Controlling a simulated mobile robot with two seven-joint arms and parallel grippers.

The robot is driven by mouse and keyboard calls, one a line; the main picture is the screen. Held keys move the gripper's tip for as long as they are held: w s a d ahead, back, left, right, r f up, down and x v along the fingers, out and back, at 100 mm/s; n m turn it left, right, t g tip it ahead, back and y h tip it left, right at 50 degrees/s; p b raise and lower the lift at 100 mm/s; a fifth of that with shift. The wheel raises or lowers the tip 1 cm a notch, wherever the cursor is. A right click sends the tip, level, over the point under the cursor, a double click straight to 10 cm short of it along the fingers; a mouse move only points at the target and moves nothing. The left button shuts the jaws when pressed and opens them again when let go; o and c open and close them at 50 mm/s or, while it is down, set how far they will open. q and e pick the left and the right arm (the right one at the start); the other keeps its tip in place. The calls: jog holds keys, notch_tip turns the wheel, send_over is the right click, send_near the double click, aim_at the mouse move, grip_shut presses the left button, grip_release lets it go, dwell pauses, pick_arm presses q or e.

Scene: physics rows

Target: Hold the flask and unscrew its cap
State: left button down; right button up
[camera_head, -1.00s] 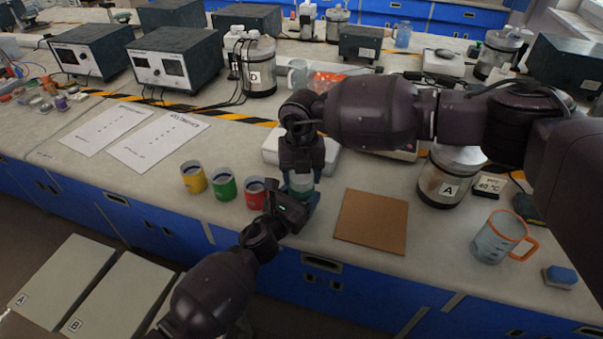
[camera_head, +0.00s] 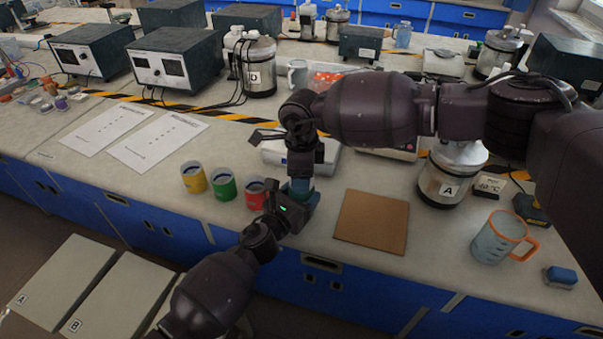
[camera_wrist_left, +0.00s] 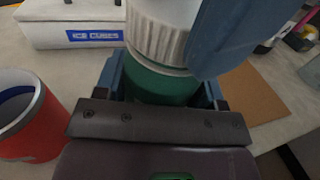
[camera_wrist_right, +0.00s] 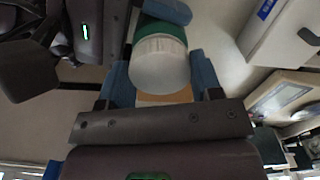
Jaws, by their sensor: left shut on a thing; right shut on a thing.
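The flask stands upright between my two grippers near the bench's front edge, almost hidden in the head view. In the left wrist view its green body (camera_wrist_left: 160,86) sits between the blue fingers of my left gripper (camera_head: 303,207), which is shut on it. Its white ribbed cap (camera_wrist_left: 160,40) is above, with a blue finger of my right gripper beside it. My right gripper (camera_head: 300,186) points down from above and is shut on the cap. In the right wrist view the cap (camera_wrist_right: 158,66) lies between its fingers.
Yellow (camera_head: 194,177), green (camera_head: 223,184) and red (camera_head: 255,193) cups stand left of the grippers. A brown board (camera_head: 371,222) lies to the right. Canister A (camera_head: 447,180) and an orange-handled beaker (camera_head: 499,238) are farther right.

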jog(key=n, duration=0.8)
jog(key=shift+n, duration=0.3)
jog(key=n, duration=0.9)
jog(key=shift+r, duration=0.85)
jog(key=shift+r, duration=0.3)
jog(key=shift+r, duration=0.1)
